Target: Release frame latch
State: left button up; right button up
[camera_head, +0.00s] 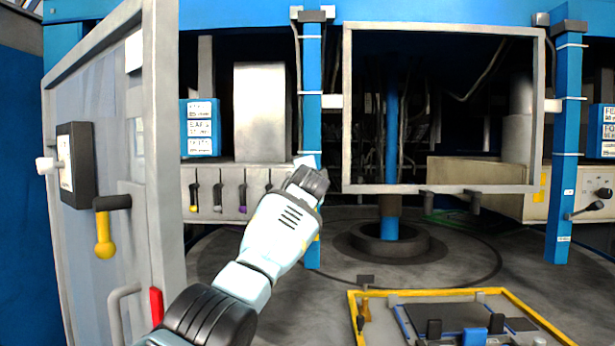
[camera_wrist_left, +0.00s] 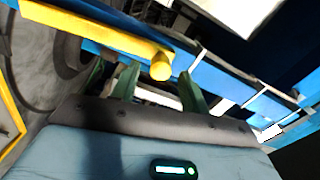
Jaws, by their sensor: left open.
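My left gripper (camera_head: 313,174) reaches up and away to the front of a blue post (camera_head: 312,95) beside the grey rectangular frame (camera_head: 440,189). In the left wrist view its two green fingers (camera_wrist_left: 160,80) are apart. A yellow bar-shaped handle (camera_wrist_left: 95,32), probably the latch's, runs in from the upper left there. Its rounded end lies in line with the gap between the fingertips; I cannot tell whether they touch it. A blue beam passes behind it. My right gripper is out of view.
A grey door (camera_head: 130,230) with a black-and-yellow handle (camera_head: 104,235) stands open at the left. A panel of small levers (camera_head: 230,192) is behind my left arm. A yellow-edged tray (camera_head: 352,318) lies at the lower right. Open dark floor lies between.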

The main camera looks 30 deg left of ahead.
pick_arm(q)
jog(key=p+v, duration=0.1)
jog(key=v, duration=0.4)
jog(key=shift+s+d, duration=0.1)
jog(key=shift+s, duration=0.1)
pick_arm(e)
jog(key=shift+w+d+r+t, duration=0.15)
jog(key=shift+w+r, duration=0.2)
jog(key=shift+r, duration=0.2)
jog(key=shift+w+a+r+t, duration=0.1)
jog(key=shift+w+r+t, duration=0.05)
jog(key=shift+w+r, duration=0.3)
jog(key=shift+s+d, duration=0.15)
